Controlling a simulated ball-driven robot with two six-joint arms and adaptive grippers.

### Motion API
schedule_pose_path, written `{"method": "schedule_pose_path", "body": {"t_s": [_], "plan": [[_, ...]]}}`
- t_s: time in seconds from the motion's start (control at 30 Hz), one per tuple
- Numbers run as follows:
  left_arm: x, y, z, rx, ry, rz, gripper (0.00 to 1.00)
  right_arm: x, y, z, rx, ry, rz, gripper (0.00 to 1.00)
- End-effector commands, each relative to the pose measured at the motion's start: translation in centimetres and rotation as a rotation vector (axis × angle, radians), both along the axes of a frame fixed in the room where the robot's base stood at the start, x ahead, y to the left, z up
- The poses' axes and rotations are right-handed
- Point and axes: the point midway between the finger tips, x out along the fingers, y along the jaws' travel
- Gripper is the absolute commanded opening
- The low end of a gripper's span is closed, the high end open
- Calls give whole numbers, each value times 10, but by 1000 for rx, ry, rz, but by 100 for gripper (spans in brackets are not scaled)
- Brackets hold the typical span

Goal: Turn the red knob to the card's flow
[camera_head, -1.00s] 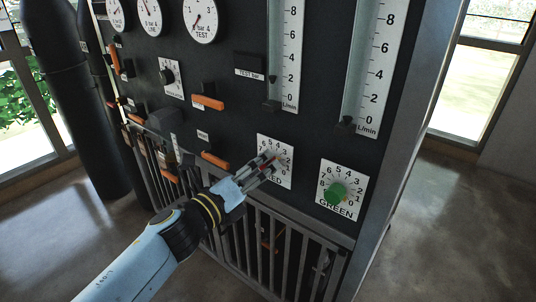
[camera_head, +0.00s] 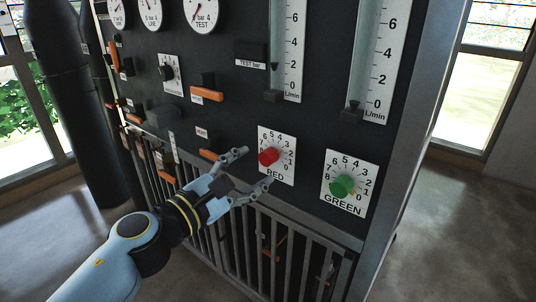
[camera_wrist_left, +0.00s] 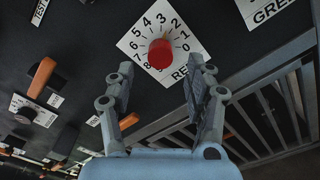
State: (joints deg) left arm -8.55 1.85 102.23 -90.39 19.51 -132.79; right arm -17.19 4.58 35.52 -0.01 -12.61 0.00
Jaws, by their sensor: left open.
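The red knob (camera_head: 268,156) sits on a white dial plate (camera_head: 287,172) numbered 0 upward and labelled RED, on the black panel. In the left wrist view the red knob (camera_wrist_left: 161,53) stands just beyond the fingertips, on its tilted plate. My left gripper (camera_head: 258,168) is open and empty, its fingers spread beside the knob at its lower left, apart from it. In the left wrist view the open fingers (camera_wrist_left: 160,75) point at the knob. No card is recognisable. My right gripper is not in view.
A green knob (camera_head: 341,186) on its own dial is to the right. Two flow tubes (camera_head: 289,45) stand above. Orange-handled levers (camera_head: 207,94) stick out at the left of the panel. A metal rail grille (camera_head: 240,235) lies below. Open floor is at the right.

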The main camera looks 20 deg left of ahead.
Motion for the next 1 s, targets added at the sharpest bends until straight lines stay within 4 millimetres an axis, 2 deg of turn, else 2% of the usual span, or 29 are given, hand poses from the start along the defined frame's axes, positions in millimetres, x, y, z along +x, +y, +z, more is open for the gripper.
{"method": "schedule_pose_path", "body": {"t_s": [0.27,0.43,0.77,0.97,1.0], "plan": [[38,-14,1,-2,-1,-1,54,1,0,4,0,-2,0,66],[38,-14,-1,-2,1,-1,54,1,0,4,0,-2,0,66],[53,-20,0,-2,1,-1,54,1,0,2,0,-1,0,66],[53,-20,0,-2,1,-1,54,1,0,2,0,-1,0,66],[53,-20,0,-2,1,-1,50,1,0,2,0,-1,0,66]]}}
